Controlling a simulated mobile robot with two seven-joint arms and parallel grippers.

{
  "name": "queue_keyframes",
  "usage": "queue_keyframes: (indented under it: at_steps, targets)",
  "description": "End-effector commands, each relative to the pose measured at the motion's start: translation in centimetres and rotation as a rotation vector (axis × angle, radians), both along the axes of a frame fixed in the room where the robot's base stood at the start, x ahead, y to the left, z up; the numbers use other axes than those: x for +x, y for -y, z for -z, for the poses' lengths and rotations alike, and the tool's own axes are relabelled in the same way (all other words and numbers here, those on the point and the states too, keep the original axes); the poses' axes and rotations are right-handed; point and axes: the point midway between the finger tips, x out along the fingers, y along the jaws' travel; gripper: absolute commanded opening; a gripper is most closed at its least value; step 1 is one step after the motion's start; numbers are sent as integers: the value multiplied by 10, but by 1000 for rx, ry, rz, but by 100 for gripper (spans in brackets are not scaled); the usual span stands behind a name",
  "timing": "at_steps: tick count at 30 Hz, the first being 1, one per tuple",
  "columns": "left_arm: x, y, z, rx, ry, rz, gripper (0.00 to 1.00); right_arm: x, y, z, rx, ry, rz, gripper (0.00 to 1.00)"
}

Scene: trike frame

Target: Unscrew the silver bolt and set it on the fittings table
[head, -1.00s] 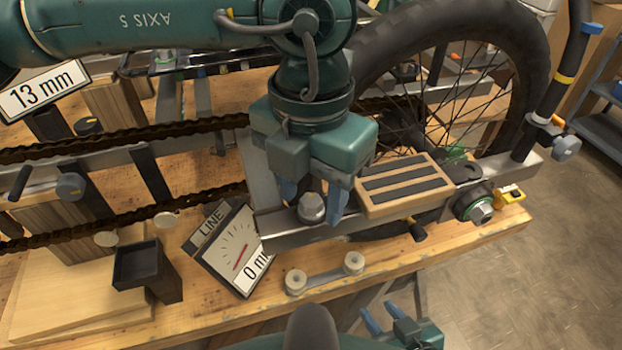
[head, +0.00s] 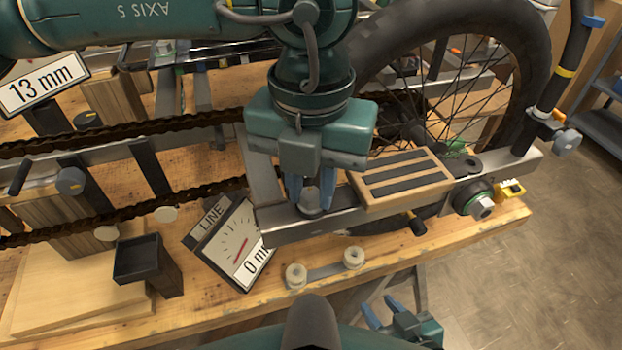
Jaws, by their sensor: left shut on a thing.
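The silver bolt (head: 311,205) stands upright on the silver frame rail, its top partly hidden by my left fingers. My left gripper (head: 311,200) points down from above, its blue fingers shut on the bolt's head. My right gripper (head: 380,312) is low in the picture, below the workbench's front edge, with its two blue fingers apart and nothing between them. I cannot tell which surface is the fittings table.
A wooden block with dark strips (head: 402,182) sits on the rail just right of my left gripper. A LINE gauge (head: 232,245) and black cup stand (head: 146,262) are left. A wheel (head: 535,60) rises behind. The workbench front (head: 235,307) is partly clear.

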Motion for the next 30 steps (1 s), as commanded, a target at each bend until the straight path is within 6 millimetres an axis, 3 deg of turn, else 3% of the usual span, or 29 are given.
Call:
queue_keyframes:
  at_steps: [12,23,24,27,30]
  targets:
    - [0,0,0,0,0,-623,0,0,0,0,0,1,-1,36]
    - [0,0,0,1,0,-720,0,1,-2,-1,8,1,6,36]
    - [0,0,0,1,0,-719,24,1,-2,-1,9,2,6,36]
    - [0,0,0,1,0,-718,32,1,-2,-1,10,2,8,36]
    - [0,0,0,1,-1,-718,33,1,-2,-2,10,2,8,36]
